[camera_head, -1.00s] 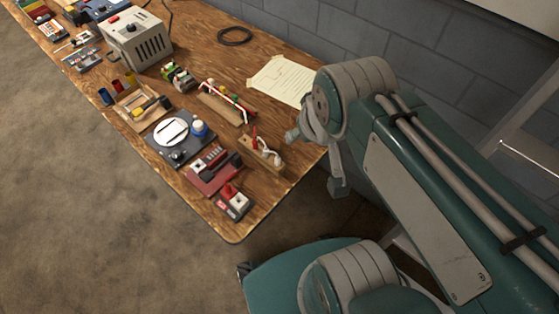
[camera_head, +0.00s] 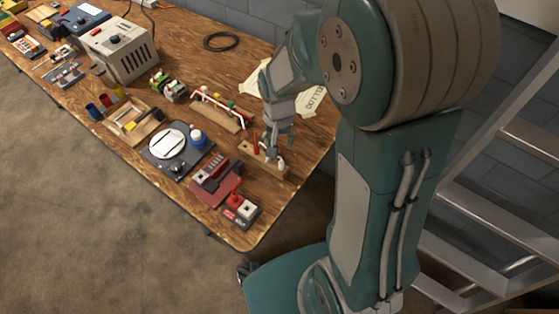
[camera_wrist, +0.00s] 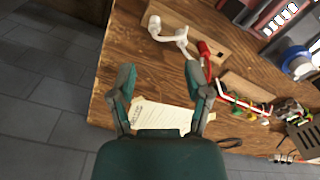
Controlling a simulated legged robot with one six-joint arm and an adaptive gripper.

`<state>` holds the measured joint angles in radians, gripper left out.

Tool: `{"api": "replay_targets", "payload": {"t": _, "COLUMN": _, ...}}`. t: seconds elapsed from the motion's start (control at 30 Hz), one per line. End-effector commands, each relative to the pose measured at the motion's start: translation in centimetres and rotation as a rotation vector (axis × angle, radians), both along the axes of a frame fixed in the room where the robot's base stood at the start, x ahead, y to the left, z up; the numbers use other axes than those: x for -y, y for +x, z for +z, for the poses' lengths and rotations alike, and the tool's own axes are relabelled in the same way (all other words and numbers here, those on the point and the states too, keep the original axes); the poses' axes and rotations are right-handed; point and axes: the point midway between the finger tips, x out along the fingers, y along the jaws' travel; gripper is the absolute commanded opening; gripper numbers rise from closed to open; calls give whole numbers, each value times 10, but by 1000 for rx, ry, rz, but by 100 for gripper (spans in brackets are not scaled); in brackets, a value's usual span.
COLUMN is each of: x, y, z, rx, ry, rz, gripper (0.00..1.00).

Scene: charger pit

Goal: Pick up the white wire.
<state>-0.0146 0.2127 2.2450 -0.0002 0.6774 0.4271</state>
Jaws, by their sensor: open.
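A short, bent white wire (camera_wrist: 170,36) lies on a small wooden block (camera_wrist: 205,36) at the top of the wrist view. A red piece (camera_wrist: 205,50) stands beside it on the block. The same block (camera_head: 277,171) is near the table's right edge in the head view, where my gripper largely hides the wire. My gripper (camera_wrist: 160,72) is open and empty in the wrist view, its fingertips just short of the wire with the wooden table between them. In the head view my gripper (camera_head: 275,146) is over the block.
A rack with red and white strips (camera_head: 218,110), a paper sheet (camera_head: 312,103) and a black cable coil (camera_head: 221,41) lie nearby. A red device (camera_head: 208,183) and a dark tray with a white disc (camera_head: 153,150) are left of the block. Bare wood shows between them.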

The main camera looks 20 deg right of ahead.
Motion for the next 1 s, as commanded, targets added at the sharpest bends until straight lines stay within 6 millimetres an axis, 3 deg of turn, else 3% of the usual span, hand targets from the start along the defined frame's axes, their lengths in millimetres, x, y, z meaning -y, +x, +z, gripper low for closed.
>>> {"api": "replay_targets", "payload": {"t": 0.8, "x": 6, "y": -1, "z": -100, "rx": -11, "ry": -1, "rz": -7, "gripper": 64}}
{"api": "replay_targets", "payload": {"t": 1.0, "x": 6, "y": -1, "z": -112, "rx": -7, "ry": 0, "rz": -7, "gripper": 64}}
